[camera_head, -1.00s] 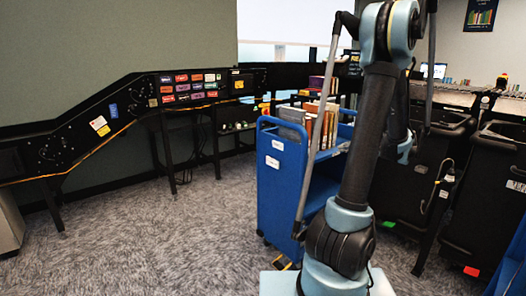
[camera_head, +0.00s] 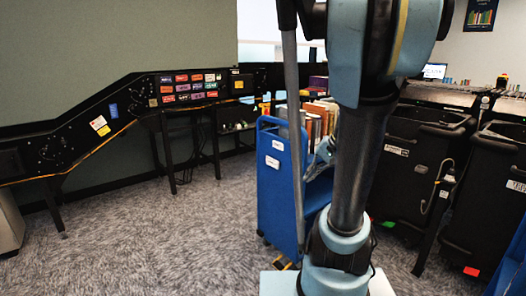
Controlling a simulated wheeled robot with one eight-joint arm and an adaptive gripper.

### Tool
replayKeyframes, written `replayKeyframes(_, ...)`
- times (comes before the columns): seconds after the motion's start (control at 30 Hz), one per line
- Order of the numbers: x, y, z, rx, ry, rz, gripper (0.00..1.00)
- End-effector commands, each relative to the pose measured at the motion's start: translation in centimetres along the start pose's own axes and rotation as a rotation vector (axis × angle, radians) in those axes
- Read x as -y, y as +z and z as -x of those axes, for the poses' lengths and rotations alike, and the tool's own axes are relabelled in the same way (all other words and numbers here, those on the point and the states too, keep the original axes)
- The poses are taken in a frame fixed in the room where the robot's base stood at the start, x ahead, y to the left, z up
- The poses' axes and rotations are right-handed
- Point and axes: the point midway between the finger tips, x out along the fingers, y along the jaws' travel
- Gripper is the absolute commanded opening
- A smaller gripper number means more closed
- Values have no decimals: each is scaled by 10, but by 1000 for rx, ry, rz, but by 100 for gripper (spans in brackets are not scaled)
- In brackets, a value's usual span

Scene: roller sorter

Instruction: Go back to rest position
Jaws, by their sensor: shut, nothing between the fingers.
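My arm rises through the middle of the head view, from its light blue base joint up to a large light blue and black joint at the top edge. A small light blue part of my arm shows left of the upright link, in front of the blue book cart (camera_head: 278,190). I cannot make out my gripper or its fingers; they are out of view or hidden behind the arm.
Books (camera_head: 318,118) stand on the cart, close behind my arm. Black bins (camera_head: 415,165) stand at the right. A black sorter (camera_head: 100,118) with coloured labels runs along the left wall. Carpet (camera_head: 165,235) is clear at the left front.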

Motion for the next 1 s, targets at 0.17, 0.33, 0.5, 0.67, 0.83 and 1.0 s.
replayKeyframes(0.17,-11,44,-6,17,113,83,0)
replayKeyframes(0.33,-29,80,-9,25,220,166,0)
replayKeyframes(0.5,-51,109,-12,24,326,253,0)
replayKeyframes(0.67,-72,130,-13,17,414,333,0)
replayKeyframes(0.83,-87,141,-13,10,475,390,0)
replayKeyframes(1.0,-93,144,-13,6,497,409,0)
